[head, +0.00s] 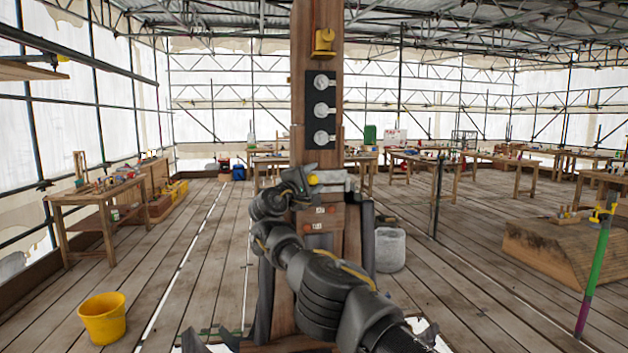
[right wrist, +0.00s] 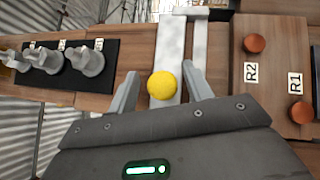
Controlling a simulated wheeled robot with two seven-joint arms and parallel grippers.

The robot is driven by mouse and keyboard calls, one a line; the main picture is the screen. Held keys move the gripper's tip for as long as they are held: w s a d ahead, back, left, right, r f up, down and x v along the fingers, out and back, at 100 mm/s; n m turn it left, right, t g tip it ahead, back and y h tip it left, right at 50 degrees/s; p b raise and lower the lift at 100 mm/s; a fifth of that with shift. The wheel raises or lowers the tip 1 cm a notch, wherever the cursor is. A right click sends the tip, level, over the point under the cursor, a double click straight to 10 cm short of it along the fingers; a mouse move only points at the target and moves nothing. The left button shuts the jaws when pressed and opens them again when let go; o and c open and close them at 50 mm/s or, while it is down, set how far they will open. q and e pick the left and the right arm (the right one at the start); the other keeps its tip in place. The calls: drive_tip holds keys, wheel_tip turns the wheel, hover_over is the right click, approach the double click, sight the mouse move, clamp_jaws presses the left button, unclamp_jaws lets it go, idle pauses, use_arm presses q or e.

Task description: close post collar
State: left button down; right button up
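A wooden post (head: 316,40) stands upright in the middle of the head view. A pale metal collar band (head: 330,177) crosses its front below a black panel. In the right wrist view the collar shows as a pale band (right wrist: 171,45) with a second narrow pale bar (right wrist: 200,45) beside it. A yellow ball knob (right wrist: 162,86) sits on the band; it also shows in the head view (head: 313,180). My right gripper (right wrist: 160,70) is open, one finger on each side of the knob, with small gaps visible. I cannot tell the collar's latch state. My left gripper is not in view.
The black panel (head: 320,108) carries several grey knobs, with a yellow fitting (head: 323,42) above. Orange buttons (right wrist: 254,43) sit by labels R1 and R2. A yellow bucket (head: 102,318), a grey bin (head: 390,249) and workbenches (head: 95,197) stand around.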

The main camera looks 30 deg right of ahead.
drive_tip(key=shift+f, duration=0.15)
drive_tip(key=shift+f, duration=0.1)
drive_tip(key=shift+s+a+f+b, duration=0.1)
drive_tip(key=shift+a+f+b, duration=0.05)
drive_tip(key=shift+a+b, duration=0.25)
drive_tip(key=b+v, duration=0.5)
drive_tip(key=v, duration=0.4)
drive_tip(key=shift+s+a, duration=0.25)
drive_tip(key=shift+a, duration=0.1)
drive_tip(key=shift+d, duration=0.1)
